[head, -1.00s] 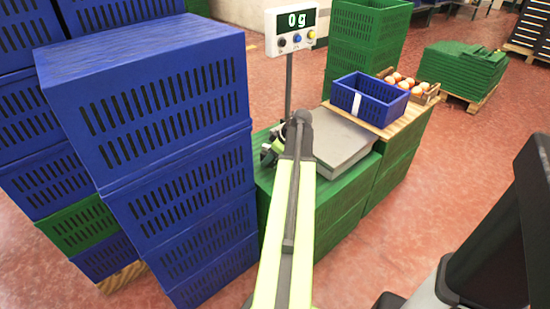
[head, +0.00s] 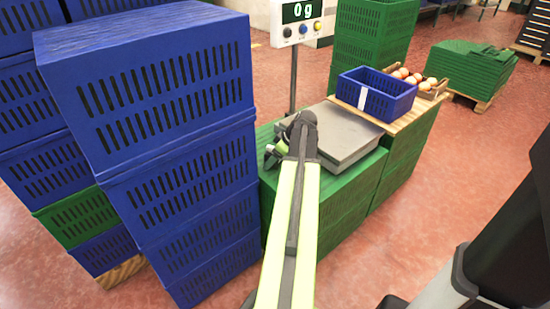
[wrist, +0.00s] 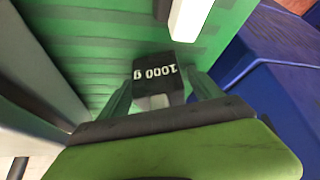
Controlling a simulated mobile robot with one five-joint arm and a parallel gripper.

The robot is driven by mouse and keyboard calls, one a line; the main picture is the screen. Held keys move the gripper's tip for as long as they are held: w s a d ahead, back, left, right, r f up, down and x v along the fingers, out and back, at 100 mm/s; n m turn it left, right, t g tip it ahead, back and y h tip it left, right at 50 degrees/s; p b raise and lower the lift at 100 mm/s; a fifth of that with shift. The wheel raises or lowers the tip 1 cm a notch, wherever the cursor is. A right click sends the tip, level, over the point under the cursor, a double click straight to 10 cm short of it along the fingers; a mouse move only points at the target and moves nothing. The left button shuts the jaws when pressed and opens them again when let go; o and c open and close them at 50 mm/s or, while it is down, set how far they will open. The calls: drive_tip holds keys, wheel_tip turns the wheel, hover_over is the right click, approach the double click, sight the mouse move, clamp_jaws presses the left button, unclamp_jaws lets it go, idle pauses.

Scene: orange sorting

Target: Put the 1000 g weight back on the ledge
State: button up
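The 1000 g weight (wrist: 158,66) is a dark block with white lettering, upside down in the wrist view. In the head view my arm hides the weight, and part of my gripper (head: 271,156) shows left of the scale's grey plate (head: 345,138). The scale display (head: 299,12) reads 0 g. The ledge cannot be clearly told from the green crate top.
Tall blue crates (head: 160,110) stand close on the left. Green crates (head: 330,205) carry the scale. A small blue crate (head: 378,95) and a box of oranges (head: 430,88) sit on a wooden board behind it. A pale post (wrist: 190,20) is near the weight. Open floor lies right.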

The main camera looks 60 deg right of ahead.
drive_tip(key=shift+r+p, duration=0.25)
drive_tip(key=shift+p, duration=0.05)
drive_tip(key=p+v, duration=1)
drive_tip(key=v, duration=0.2)
drive_tip(key=shift+f, duration=0.15)
